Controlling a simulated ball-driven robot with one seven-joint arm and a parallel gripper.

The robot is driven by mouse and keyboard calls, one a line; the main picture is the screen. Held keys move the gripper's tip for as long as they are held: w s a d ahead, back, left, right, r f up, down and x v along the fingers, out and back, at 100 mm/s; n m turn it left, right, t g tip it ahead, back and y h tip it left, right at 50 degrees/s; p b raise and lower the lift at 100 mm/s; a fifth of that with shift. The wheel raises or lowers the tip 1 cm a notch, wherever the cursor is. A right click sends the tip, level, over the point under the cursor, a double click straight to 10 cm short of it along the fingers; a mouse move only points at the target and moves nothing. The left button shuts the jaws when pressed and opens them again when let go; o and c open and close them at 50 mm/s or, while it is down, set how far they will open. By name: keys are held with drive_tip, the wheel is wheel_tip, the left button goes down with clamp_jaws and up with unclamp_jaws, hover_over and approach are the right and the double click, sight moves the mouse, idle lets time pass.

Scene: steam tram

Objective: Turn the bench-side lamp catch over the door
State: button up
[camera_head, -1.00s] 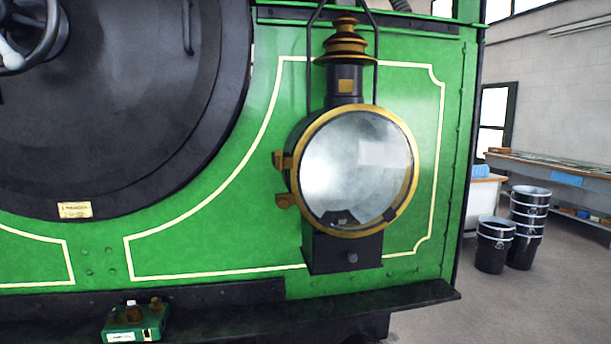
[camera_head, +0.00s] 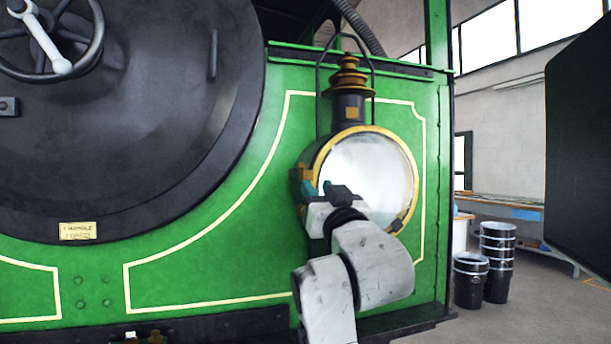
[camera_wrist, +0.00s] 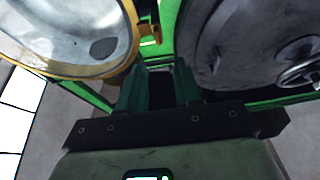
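The round lamp (camera_head: 375,170) has a brass-rimmed glass door and stands on the green front plate; it also shows at upper left in the wrist view (camera_wrist: 70,25). A brass lug (camera_head: 304,174) sticks out from its left side, and a brass piece (camera_wrist: 149,28) shows at its rim in the wrist view. I cannot tell which fitting is the catch. My gripper (camera_head: 328,188) is in front of the lamp's lower left edge and hides part of it. In the wrist view its teal fingers (camera_wrist: 161,88) are apart with nothing seen between them.
The dark smokebox door (camera_head: 140,120) with its handwheel (camera_head: 55,45) is left of the lamp. A black ledge (camera_head: 220,326) runs below. Black buckets (camera_head: 497,260) and a bench (camera_head: 500,205) stand behind right. A large dark panel (camera_head: 585,150) fills the right edge.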

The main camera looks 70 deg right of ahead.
sight(304, 169)
drive_tip(key=p+x, duration=0.1)
drive_tip(key=x, duration=0.7)
drive_tip(key=shift+w+d, duration=0.25)
drive_tip(key=shift+d, duration=0.05)
clamp_jaws()
